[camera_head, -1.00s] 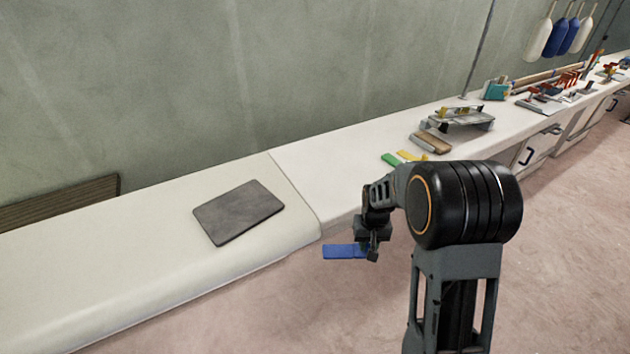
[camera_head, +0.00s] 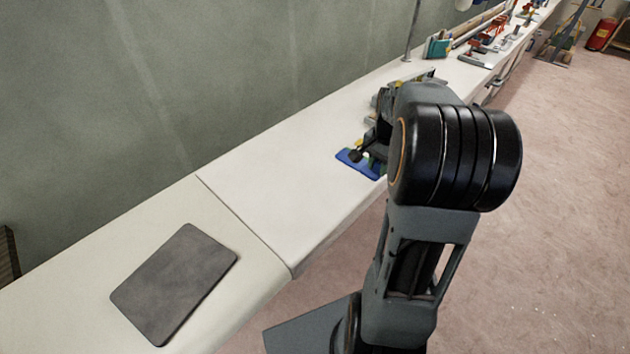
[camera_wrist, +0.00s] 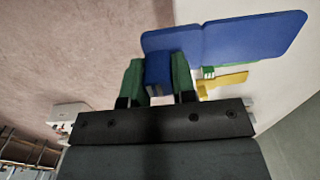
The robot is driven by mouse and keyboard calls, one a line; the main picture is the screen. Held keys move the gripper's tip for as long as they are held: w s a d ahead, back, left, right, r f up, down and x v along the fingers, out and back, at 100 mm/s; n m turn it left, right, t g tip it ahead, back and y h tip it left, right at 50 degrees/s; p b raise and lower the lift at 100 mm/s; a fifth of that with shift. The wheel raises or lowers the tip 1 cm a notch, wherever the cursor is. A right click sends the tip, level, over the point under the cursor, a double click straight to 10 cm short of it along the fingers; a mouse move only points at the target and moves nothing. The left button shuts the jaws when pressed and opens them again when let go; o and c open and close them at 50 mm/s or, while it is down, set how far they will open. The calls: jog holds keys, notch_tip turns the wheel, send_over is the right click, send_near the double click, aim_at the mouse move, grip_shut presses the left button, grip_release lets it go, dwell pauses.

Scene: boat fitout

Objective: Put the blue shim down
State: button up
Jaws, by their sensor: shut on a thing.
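The blue shim (camera_head: 357,165) is a flat blue piece with a tab, seen at the end of my arm over the white bench top (camera_head: 280,180). In the wrist view the shim (camera_wrist: 250,38) is large and close, and my gripper (camera_wrist: 158,80) is shut on its tab between two green-sided fingers. In the head view my gripper (camera_head: 368,152) is partly hidden behind my arm. I cannot tell whether the shim touches the bench. A green shim (camera_wrist: 208,72) and a yellow shim (camera_wrist: 228,82) show beyond it in the wrist view.
A dark grey mat (camera_head: 174,284) lies on the nearer bench section, left of a seam. Bare white bench lies between the mat and the shim. Tools and a teal item (camera_head: 438,46) stand farther along the bench, against the wall.

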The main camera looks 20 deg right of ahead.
jog(key=w+a+f, duration=0.4)
jog(key=a, duration=0.3)
jog(key=b, duration=0.1)
send_over(328, 199)
jog(key=f, duration=0.4)
jog(key=shift+s+d+f, duration=0.2)
jog(key=shift+s+d, duration=0.05)
jog(key=shift+d, duration=0.15)
jog(key=shift+w+a+f+b, duration=0.15)
jog(key=shift+a+f+b, duration=0.05)
jog(key=shift+f, duration=0.85)
jog(key=shift+w+a+f+b, duration=0.1)
jog(key=shift+a+f+b, duration=0.05)
jog(key=shift+f, duration=0.85)
jog(key=shift+f, duration=0.1)
jog(key=o, duration=0.9)
